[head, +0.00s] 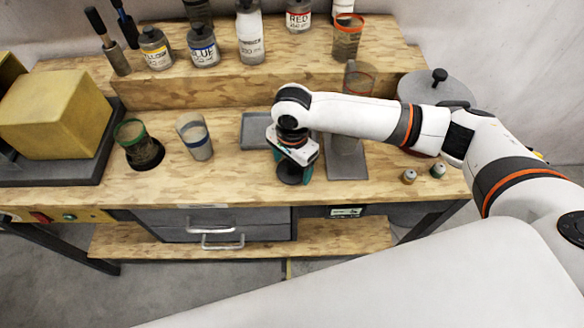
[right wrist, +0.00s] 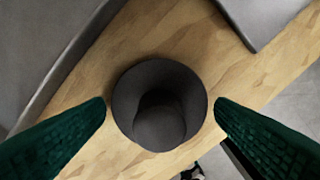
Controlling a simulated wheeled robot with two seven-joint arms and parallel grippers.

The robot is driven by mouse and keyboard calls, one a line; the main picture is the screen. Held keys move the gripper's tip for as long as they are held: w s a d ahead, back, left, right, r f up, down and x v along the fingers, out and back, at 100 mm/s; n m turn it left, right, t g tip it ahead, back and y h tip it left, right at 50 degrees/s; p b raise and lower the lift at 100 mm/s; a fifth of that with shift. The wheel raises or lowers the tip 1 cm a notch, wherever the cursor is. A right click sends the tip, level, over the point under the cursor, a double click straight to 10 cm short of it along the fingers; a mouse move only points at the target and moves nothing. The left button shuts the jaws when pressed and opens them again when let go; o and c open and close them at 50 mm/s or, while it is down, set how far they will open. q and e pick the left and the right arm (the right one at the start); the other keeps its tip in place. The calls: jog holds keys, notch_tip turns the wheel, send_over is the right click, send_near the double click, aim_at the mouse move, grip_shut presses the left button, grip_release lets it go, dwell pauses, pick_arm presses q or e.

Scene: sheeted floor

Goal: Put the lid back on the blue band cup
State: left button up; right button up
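The cup that looks like the blue band cup (head: 195,138) stands on the wooden bench left of centre, open at the top. A dark round lid with a knob (head: 290,174) is on the bench to its right, partly hidden by my right gripper (head: 292,167) above it. In the right wrist view the lid (right wrist: 160,84) lies between the green fingers of the gripper (right wrist: 160,106), with a gap on either side. The gripper is open and empty. My left gripper is not in view.
A green-rimmed cup (head: 137,147) stands left of the blue band cup. A grey tray (head: 255,130) and a grey plate (head: 347,160) flank my gripper. Bottles (head: 202,48) line the raised shelf. Two small vials (head: 409,177) stand at right.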

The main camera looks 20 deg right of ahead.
jog(key=c, duration=0.6)
jog(key=shift+r, duration=0.1)
notch_tip(320, 180, up, 10)
jog(key=shift+f+b, duration=0.1)
jog(key=shift+b, duration=0.45)
